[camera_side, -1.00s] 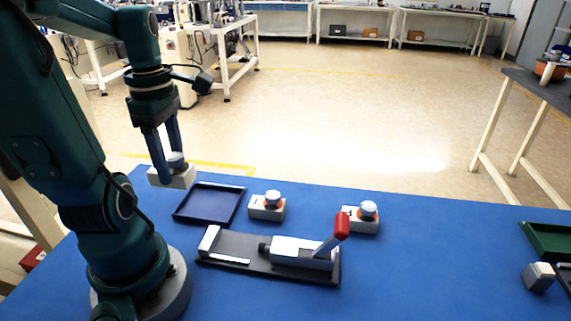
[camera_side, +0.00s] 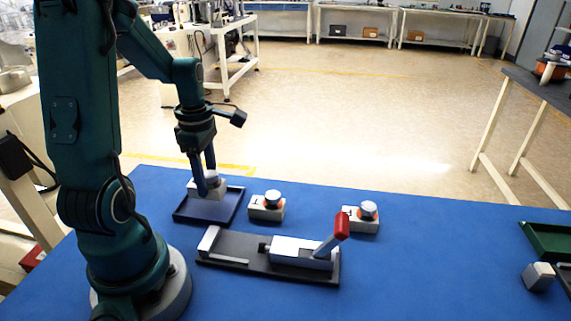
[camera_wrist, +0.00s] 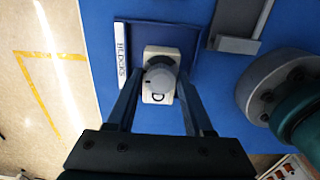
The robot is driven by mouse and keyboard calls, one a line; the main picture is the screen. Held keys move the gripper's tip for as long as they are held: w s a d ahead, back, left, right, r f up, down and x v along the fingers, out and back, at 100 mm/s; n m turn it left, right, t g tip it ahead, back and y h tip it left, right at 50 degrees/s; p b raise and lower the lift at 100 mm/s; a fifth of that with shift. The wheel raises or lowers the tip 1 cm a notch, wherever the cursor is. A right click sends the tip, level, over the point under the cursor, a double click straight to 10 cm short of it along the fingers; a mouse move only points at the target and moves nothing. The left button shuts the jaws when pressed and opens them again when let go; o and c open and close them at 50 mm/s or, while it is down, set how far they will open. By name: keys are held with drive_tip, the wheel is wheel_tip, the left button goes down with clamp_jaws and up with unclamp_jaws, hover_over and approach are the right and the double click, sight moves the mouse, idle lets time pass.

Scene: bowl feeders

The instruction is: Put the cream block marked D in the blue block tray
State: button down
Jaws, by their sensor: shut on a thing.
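The cream block marked D (camera_wrist: 160,77) has a round grey knob on top, and the letter shows in the wrist view. My gripper (camera_side: 206,181) is shut on it, with one finger on each side of the knob in the wrist view (camera_wrist: 158,88). The blue block tray (camera_side: 232,206) lies flat on the table, and its white label strip reading BLOCKS (camera_wrist: 121,50) shows in the wrist view. The block is within the tray's outline, toward its back in the side view. I cannot tell whether it touches the tray floor.
Two similar cream blocks with knobs, one (camera_side: 267,212) just right of the tray and one (camera_side: 361,224) farther right, stand on the blue table. A dark fixture with a red-handled clamp (camera_side: 290,252) lies in front. A green tray (camera_side: 548,240) and a small pale block (camera_side: 539,277) are far right.

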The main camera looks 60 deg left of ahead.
sight(209, 188)
drive_tip(key=shift+f, duration=1.4)
drive_tip(key=shift+f, duration=0.1)
drive_tip(key=shift+c, duration=1.4)
unclamp_jaws()
wheel_tip(209, 188, up, 12)
drive_tip(key=shift+r, duration=0.1)
drive_tip(key=s+d+r+m+t, duration=0.1)
drive_tip(key=d+m+t, duration=0.4)
drive_tip(key=d+m, duration=1.3)
drive_tip(key=shift+s+r+m+t, duration=0.15)
drive_tip(key=shift+s+m+t, duration=0.2)
drive_tip(key=shift+m, duration=4.15)
